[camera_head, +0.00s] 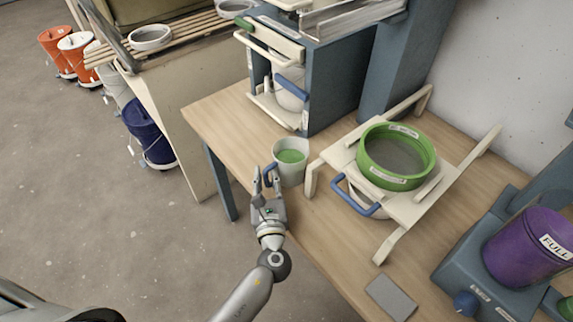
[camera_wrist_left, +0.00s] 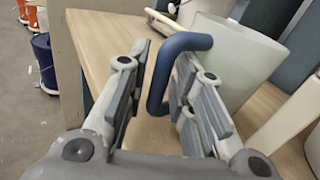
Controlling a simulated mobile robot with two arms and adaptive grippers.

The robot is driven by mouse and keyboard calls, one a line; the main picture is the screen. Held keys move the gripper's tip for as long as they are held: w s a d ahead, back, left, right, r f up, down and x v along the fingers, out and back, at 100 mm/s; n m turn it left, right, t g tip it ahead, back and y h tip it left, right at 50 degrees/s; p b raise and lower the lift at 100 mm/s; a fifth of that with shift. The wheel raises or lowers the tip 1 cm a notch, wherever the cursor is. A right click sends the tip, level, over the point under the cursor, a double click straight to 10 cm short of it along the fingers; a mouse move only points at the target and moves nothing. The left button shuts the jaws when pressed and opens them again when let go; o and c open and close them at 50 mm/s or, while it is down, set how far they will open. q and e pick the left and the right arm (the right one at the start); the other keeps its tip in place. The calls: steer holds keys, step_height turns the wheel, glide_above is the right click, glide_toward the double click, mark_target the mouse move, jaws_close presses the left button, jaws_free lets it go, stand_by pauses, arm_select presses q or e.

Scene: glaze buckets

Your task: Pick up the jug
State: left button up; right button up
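The jug (camera_head: 291,168) is a white cup holding green glaze, standing near the left front edge of the wooden table. In the left wrist view its pale wall (camera_wrist_left: 225,55) and blue handle (camera_wrist_left: 157,80) show. My left gripper (camera_head: 267,176) is at the jug's left side, at the table edge. In the left wrist view the gripper (camera_wrist_left: 162,68) is open, with the blue handle between its two fingers. Small gaps seem to show beside the handle; contact is hard to tell. My right gripper is not in view.
A green sieve (camera_head: 367,168) sits on a cream stand over a blue-handled bowl, right of the jug. A dark cabinet (camera_head: 340,82) with cream shelves stands behind. A purple bucket (camera_head: 520,248) stands at right. Several buckets stand on the floor at left. Bare table (camera_head: 222,112) lies left of the cabinet.

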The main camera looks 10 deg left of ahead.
mark_target(265, 171)
arm_select(q)
jaws_close()
steer(key=shift+r, duration=0.1)
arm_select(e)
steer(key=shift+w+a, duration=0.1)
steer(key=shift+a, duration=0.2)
arm_select(q)
steer(key=shift+r, duration=0.2)
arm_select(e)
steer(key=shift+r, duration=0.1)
arm_select(q)
steer(key=shift+r+p, duration=0.4)
steer(key=shift+r, duration=0.9)
steer(key=shift+s+r, duration=0.25)
steer(key=shift+r, duration=0.05)
steer(key=s+r, duration=0.9)
steer(key=s, duration=0.4)
steer(key=shift+s+a+r, duration=0.15)
steer(key=shift+s+a, duration=0.05)
steer(key=shift+a, duration=0.1)
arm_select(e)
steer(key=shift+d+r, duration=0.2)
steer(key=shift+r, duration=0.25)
